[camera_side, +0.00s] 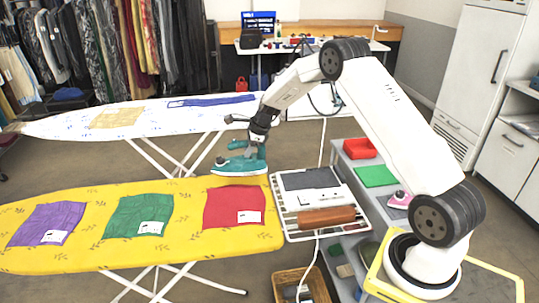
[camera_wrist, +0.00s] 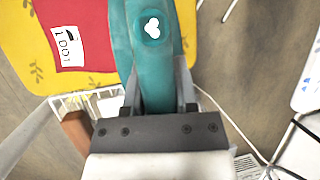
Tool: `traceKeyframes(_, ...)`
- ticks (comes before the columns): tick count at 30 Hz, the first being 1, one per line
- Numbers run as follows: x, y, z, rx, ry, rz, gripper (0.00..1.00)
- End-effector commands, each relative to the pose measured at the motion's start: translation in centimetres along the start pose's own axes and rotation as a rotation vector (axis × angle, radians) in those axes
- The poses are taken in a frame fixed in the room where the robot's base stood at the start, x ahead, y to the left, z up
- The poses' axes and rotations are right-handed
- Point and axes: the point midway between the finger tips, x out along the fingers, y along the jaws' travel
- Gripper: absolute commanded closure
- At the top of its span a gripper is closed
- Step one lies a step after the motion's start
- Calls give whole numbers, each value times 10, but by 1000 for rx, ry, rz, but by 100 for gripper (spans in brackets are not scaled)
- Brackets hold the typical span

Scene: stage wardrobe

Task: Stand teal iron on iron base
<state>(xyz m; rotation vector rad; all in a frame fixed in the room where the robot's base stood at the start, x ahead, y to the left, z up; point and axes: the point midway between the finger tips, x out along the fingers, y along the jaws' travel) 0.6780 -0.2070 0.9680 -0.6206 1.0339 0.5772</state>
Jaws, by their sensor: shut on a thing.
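The teal iron (camera_side: 240,163) is in my gripper (camera_side: 262,138), above the far right edge of the yellow ironing board. Its soleplate faces down and looks roughly level. In the wrist view the teal iron (camera_wrist: 150,45) fills the space between the two fingers of my gripper (camera_wrist: 159,88), which is shut on it. A white rack (camera_side: 280,205) at the board's right end carries a dark grey pad (camera_side: 308,178), a white panel and a brown roll. I cannot tell which part is the iron base.
The yellow board (camera_side: 90,195) bears purple, green and red cloths (camera_side: 234,206) with labels. A white ironing board (camera_side: 60,128) stands behind. A grey cart (camera_side: 365,205) at right holds a red tray (camera_side: 360,148), a green mat and a pink iron (camera_side: 400,199). A basket (camera_side: 300,285) is below.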

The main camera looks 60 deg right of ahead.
Motion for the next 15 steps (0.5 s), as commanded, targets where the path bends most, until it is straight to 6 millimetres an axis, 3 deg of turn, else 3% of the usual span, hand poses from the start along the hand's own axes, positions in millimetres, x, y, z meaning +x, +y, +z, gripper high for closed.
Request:
traceKeyframes(8, -21, -1, -27, 4, 6, -2, 100)
traceKeyframes(15, -62, 10, -82, 6, 15, 2, 100)
